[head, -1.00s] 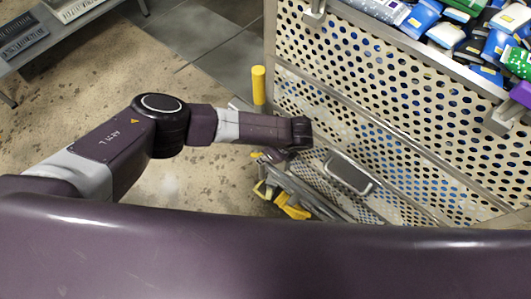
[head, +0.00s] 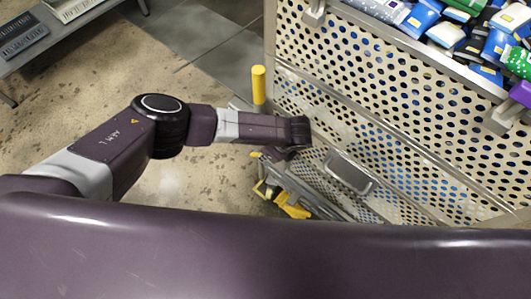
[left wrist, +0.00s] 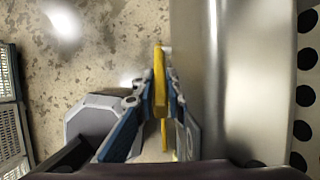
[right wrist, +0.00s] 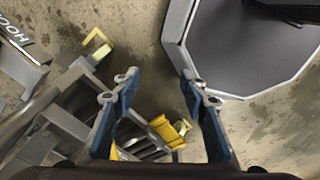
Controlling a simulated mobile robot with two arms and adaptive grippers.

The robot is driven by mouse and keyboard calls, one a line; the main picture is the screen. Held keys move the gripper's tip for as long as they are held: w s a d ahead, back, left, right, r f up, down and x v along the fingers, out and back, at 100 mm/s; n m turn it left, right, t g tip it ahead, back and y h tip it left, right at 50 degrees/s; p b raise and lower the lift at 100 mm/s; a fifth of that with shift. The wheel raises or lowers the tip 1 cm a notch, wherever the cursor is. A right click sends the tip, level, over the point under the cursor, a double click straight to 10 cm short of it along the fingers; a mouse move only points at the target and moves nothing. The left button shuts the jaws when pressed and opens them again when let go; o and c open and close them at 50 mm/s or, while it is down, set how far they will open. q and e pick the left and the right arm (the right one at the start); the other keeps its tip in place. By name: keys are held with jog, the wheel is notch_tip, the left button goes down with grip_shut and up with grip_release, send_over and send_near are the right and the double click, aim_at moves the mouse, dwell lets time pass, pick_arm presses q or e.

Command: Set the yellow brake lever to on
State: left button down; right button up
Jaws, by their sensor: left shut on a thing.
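A yellow lever (left wrist: 160,80) stands between the fingers of my left gripper (left wrist: 155,95) in the left wrist view. The blue-padded fingers are shut on it, beside a smooth metal surface. In the head view my left arm reaches to the cart's left end; its gripper is mostly hidden under the wrist, with a small yellow tip (head: 256,155) showing beside it. I cannot read the lever's on or off position. My right gripper (right wrist: 157,88) is open and empty in the right wrist view, with yellow and grey metal parts below it.
A perforated metal cart (head: 400,125) holding blue, white and green packs (head: 497,45) fills the right. A yellow post (head: 259,85) rises at its left corner. A bench (head: 85,12) stands at the upper left. Open floor (head: 110,85) lies left of the cart.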

pick_arm(q)
jog(key=shift+w+a+r+g+h+p, duration=0.15)
jog(key=shift+a+r+g+h+p, duration=0.15)
jog(key=shift+a+h, duration=0.1)
jog(key=shift+w+a+r+g+h, duration=0.15)
jog(key=shift+w+a+g+h, duration=0.25)
jog(key=shift+h, duration=0.3)
pick_arm(e)
jog(key=shift+a+r, duration=0.15)
jog(key=shift+r, duration=0.25)
jog(key=shift+c, duration=0.4)
